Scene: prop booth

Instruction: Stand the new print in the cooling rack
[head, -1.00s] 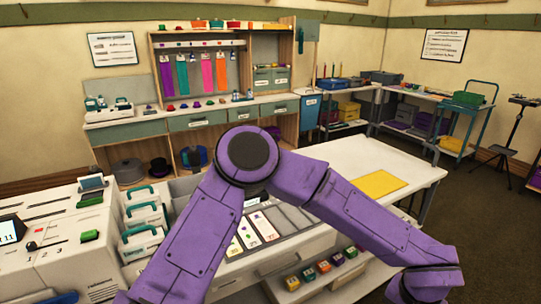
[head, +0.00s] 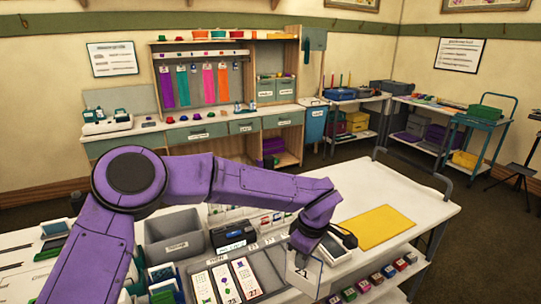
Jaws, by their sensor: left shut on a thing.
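My left gripper (head: 303,246) points down over the white worktable, right of a tray of cards. It is shut on a small pale card (head: 304,274), the new print, with a dark mark on it. The card is upright and slightly tilted; I cannot tell whether its lower edge touches anything. Printed cards (head: 223,283) lie in the tray to its left. A row of small upright white pieces (head: 222,211) stands behind my forearm, partly hidden; I cannot tell whether this is the cooling rack. My right gripper is not in view.
A grey bin (head: 172,238) and a dark box (head: 234,234) stand left of the gripper. A yellow mat (head: 381,227) lies to the right, with free white table (head: 375,185) behind it.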

